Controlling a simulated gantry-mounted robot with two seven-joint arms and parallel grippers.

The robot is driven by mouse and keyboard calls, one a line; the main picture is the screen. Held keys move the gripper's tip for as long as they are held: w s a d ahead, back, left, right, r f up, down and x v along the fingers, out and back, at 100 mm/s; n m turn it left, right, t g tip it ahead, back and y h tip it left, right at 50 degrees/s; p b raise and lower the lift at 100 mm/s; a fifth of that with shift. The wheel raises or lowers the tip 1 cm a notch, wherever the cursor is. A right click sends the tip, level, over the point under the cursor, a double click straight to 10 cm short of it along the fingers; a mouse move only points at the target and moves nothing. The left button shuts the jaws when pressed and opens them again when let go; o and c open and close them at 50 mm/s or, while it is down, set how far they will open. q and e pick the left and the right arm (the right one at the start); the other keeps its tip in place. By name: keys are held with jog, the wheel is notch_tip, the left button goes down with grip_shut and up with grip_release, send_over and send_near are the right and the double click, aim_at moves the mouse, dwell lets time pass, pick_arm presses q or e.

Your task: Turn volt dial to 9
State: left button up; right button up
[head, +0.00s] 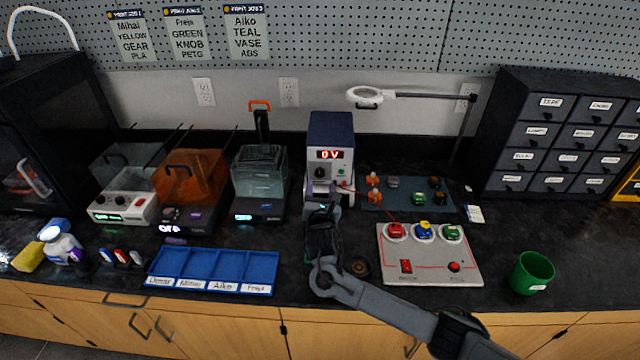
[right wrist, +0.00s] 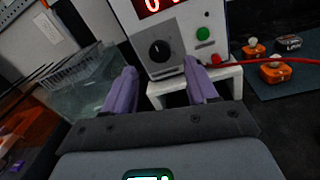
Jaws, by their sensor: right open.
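The volt dial (right wrist: 159,50) is a round black knob on the white front of the power supply (head: 331,145), and its white mark points up. The red display (head: 329,154) reads 0 V in the head view; the right wrist view cuts off its top. My right gripper (right wrist: 161,78) is open, with its two purple fingers apart and nothing between them. It is in front of the power supply, and the dial shows between and beyond the fingertips, untouched. In the head view my right gripper (head: 321,190) partly covers the supply's lower front. My left gripper is not in view.
A green button (right wrist: 203,33) and a red terminal with a red lead sit right of the dial. The supply stands on a white stand (right wrist: 225,77). A clear-covered machine (head: 259,170) is close on the left, a dark component board (head: 405,205) on the right.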

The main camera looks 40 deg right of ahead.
aim_at(320, 174)
jog(key=b+x, duration=0.1)
jog(key=x, duration=0.2)
jog(key=shift+w+d+f, duration=0.1)
jog(key=shift+w+d, duration=0.55)
jog(key=shift+w, duration=0.15)
